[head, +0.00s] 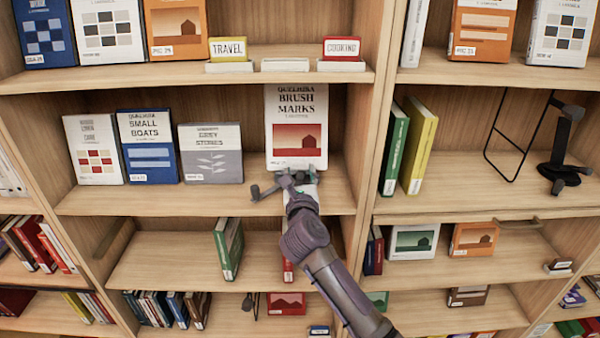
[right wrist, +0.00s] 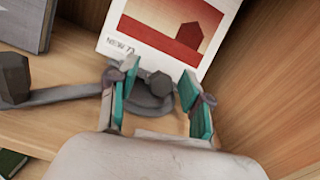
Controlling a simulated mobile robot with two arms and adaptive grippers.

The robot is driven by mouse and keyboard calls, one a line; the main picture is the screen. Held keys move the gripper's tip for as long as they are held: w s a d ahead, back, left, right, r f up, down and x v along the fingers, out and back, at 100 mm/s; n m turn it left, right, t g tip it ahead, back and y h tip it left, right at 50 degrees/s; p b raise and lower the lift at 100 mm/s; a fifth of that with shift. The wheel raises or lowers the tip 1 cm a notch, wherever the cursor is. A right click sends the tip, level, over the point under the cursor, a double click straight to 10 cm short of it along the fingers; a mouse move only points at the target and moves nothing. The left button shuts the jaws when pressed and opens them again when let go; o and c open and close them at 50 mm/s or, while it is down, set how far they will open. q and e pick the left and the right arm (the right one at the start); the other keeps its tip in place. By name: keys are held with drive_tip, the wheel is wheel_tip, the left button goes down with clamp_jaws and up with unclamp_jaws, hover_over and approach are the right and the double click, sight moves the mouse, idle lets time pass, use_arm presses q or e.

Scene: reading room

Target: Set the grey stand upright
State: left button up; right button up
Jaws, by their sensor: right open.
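The grey stand (right wrist: 62,97) lies on its side on the middle shelf, in front of the upright white "Brush Marks" book (head: 297,125). In the head view its left part (head: 262,190) sticks out left of my right gripper (head: 298,178), which hides much of the rest. In the right wrist view my right gripper (right wrist: 156,100) is open, its teal-padded fingers on either side of the stand's round grey part. I cannot tell whether a finger touches it. My left gripper is not in view.
Books (head: 210,152) stand on the shelf to the left, with bare shelf between. A wooden divider (head: 372,120) closes the right side. In the bay beyond it are green and yellow books (head: 418,145), a black wire frame (head: 487,152) and a black stand (head: 560,150).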

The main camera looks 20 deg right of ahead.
drive_tip(key=shift+w, duration=0.1)
clamp_jaws()
idle(0.3)
drive_tip(key=f+t+b, duration=0.1)
drive_tip(key=b, duration=0.3)
drive_tip(key=f+t+b, duration=0.1)
drive_tip(key=b, duration=0.4)
drive_tip(key=shift+s+f+h, duration=0.35)
drive_tip(key=shift+f+h, duration=0.05)
drive_tip(key=shift+r+t+b, duration=0.15)
drive_tip(key=shift+t+b, duration=0.25)
drive_tip(key=shift+b, duration=0.3)
unclamp_jaws()
